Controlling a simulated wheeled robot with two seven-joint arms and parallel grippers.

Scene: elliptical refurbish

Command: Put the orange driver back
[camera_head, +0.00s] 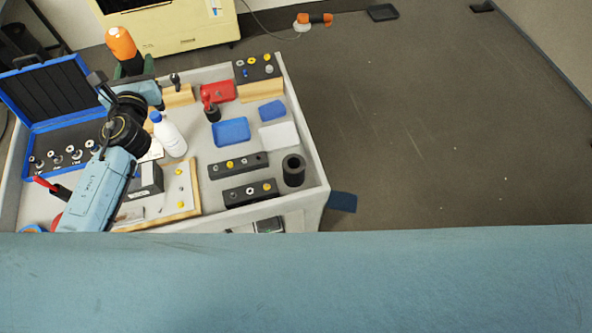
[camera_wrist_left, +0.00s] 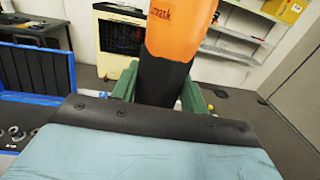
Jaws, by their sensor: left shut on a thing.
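My left gripper (camera_head: 131,66) has green fingers and is shut on the orange driver (camera_head: 121,42), which has an orange upper body and a black lower part. It holds the driver above the far left part of the grey cart. In the left wrist view the driver (camera_wrist_left: 172,35) stands roughly upright between the green fingers, its top cut off by the frame. The driver's lower end is hidden behind the gripper and wrist. My right gripper is not in view.
The grey cart (camera_head: 312,160) carries an open blue case (camera_head: 45,90), a white bottle (camera_head: 168,135), blue trays (camera_head: 231,131), black blocks and a black cup (camera_head: 293,170). A yellow cabinet (camera_head: 170,28) stands behind. An orange-and-white tool (camera_head: 313,20) lies beyond the cart. Floor at right is mostly clear.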

